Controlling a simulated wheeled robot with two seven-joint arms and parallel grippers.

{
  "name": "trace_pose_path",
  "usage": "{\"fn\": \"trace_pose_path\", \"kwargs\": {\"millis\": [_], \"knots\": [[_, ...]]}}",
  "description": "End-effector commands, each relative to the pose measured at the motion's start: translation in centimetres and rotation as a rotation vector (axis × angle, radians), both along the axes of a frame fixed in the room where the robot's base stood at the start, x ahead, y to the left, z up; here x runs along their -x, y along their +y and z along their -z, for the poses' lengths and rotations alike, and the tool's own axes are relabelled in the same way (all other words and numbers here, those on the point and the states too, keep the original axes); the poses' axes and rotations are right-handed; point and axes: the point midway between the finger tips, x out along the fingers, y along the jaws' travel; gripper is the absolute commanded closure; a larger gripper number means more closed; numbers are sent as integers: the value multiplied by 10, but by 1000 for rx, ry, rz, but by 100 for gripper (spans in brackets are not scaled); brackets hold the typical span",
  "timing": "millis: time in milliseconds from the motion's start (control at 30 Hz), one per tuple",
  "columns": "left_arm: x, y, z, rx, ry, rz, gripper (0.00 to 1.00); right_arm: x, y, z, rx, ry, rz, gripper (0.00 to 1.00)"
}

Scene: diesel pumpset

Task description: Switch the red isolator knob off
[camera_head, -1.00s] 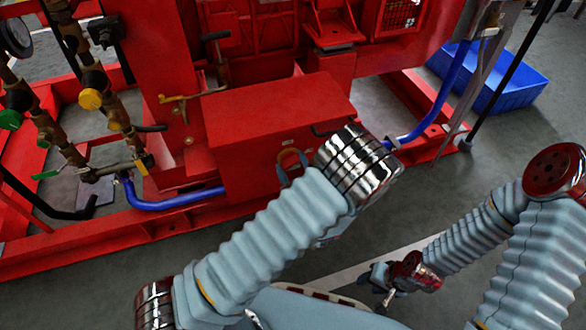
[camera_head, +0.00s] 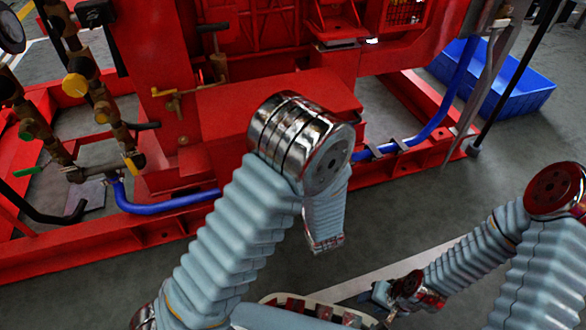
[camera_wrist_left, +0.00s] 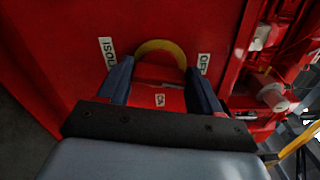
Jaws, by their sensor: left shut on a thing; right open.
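The red isolator knob (camera_wrist_left: 160,98) shows in the left wrist view, in front of a yellow ring (camera_wrist_left: 160,46) on a red panel. My left gripper (camera_wrist_left: 158,74) has its two dark fingers on either side of the knob and is shut on it. A white label starting "ISOL" (camera_wrist_left: 107,50) is left of the ring, and an "OFF" label (camera_wrist_left: 203,63) is right of it. In the head view my left arm hides the knob and left gripper. My right gripper (camera_head: 384,304) is open and empty at the lower right, away from the pumpset.
The red box (camera_head: 225,112) juts out of the red pumpset frame. Brass valves and pipes (camera_head: 75,85) stand at the left. Blue hoses (camera_head: 170,203) run low along the frame. A blue crate (camera_head: 510,92) is at the back right. Grey floor lies clear in front.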

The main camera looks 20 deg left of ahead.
Motion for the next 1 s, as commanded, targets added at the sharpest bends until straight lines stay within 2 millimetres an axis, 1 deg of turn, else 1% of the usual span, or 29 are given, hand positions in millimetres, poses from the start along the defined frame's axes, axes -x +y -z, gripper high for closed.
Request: {"fn": "trace_pose_path", "kwargs": {"millis": [33,400,900,933,1000], "knots": [[0,6,0,22,-18,-15,66,0,0,2,0,0,0,57],[0,6,0,130,-92,-15,66,0,0,4,0,-1,0,57],[0,6,0,142,-100,-16,66,0,0,4,0,-1,0,57],[0,7,0,142,-99,-16,31,0,0,4,0,-1,0,57],[0,6,0,142,-99,-15,20,0,0,4,0,-1,0,57]]}}
